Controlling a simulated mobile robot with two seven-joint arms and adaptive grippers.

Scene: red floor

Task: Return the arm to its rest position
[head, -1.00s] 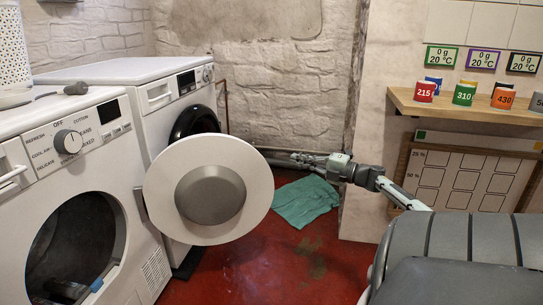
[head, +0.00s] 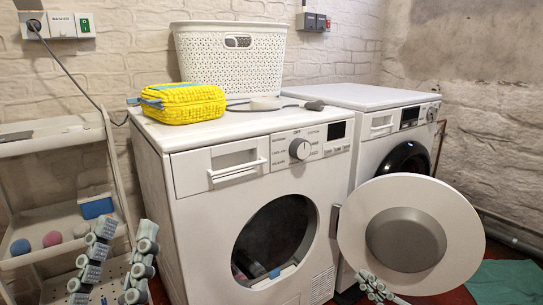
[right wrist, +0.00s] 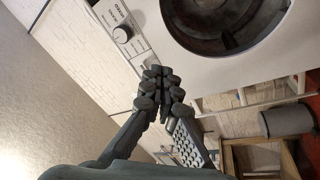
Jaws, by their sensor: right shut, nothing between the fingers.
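My left gripper (head: 126,229) is at the bottom left of the head view, fingers pointing up and spread apart, with nothing between them. It is in front of the shelf rack. My right gripper (head: 373,287) shows at the bottom edge of the head view, just below the open round door of the front machine. In the right wrist view my right gripper (right wrist: 158,74) has its fingers together and holds nothing. The rest of the right arm is mostly out of the head view.
The white front machine (head: 190,192) has its round door (head: 450,215) swung open to the right. A yellow case (head: 183,103) and a white basket (head: 229,57) stand on top. A second machine (head: 375,150) stands behind. A shelf rack (head: 50,145) is left; a green cloth (head: 505,281) lies right.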

